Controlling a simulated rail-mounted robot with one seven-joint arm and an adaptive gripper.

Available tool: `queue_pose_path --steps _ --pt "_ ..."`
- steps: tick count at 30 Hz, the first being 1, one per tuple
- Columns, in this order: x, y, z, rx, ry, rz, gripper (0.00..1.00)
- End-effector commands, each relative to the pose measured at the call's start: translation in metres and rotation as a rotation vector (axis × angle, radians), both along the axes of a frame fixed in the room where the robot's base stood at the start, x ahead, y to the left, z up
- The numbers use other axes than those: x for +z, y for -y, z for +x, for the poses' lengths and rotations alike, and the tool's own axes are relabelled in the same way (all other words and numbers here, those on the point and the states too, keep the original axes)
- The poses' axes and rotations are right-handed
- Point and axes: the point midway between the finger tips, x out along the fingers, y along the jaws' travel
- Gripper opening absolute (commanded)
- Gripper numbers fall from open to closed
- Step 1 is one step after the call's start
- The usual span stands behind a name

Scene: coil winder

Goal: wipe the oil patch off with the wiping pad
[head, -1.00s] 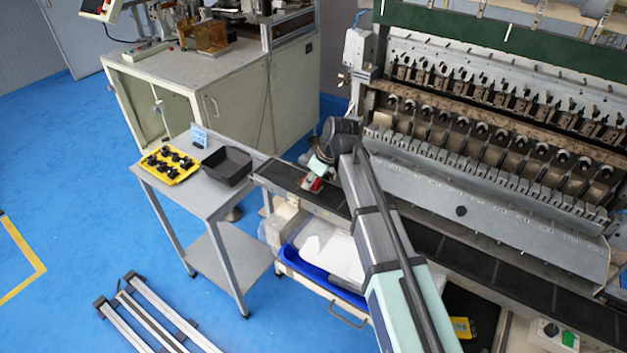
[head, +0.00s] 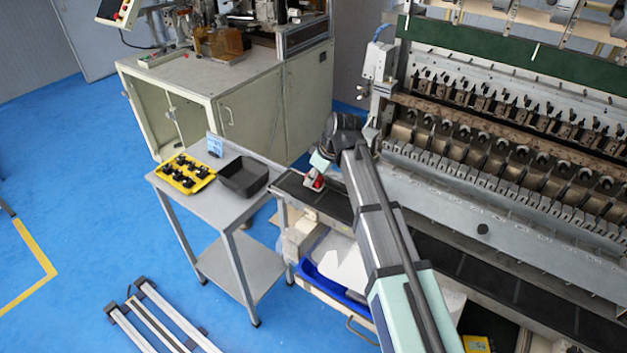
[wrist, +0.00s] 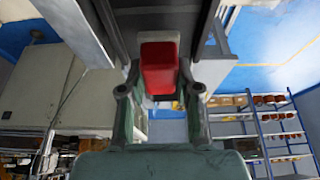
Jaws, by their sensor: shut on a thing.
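My gripper (wrist: 159,92) is shut on the red grip of the wiping pad (wrist: 159,68), which sits between the two fingers in the wrist view. In the head view the pad's red part (head: 318,183) shows small below my wrist, at the left end of the long dark ledge (head: 345,207) in front of the machine. I cannot tell whether the pad touches the ledge. I cannot make out the oil patch in either view; my arm hides part of the ledge.
A small grey table (head: 220,205) left of the ledge holds a yellow tray (head: 187,174) of black parts and a black bin (head: 243,176). A blue crate (head: 330,281) is below the ledge. The winding machine (head: 450,190) rises behind it.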

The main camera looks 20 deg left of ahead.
Motion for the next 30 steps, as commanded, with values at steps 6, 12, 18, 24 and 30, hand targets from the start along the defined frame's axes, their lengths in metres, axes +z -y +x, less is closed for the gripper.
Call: queue_pose_path --steps 6,12,18,24,30 --pt "0.023 0.002 0.002 -0.004 0.001 0.0 0.0" --pt "0.04 0.004 0.003 -0.005 0.0 0.0 0.0" --pt "0.045 0.005 0.003 -0.007 0.0 0.0 0.0" --pt "0.044 0.005 0.003 -0.007 0.0 0.0 0.0" --pt "0.044 0.004 0.003 -0.007 0.0 0.0 0.0"
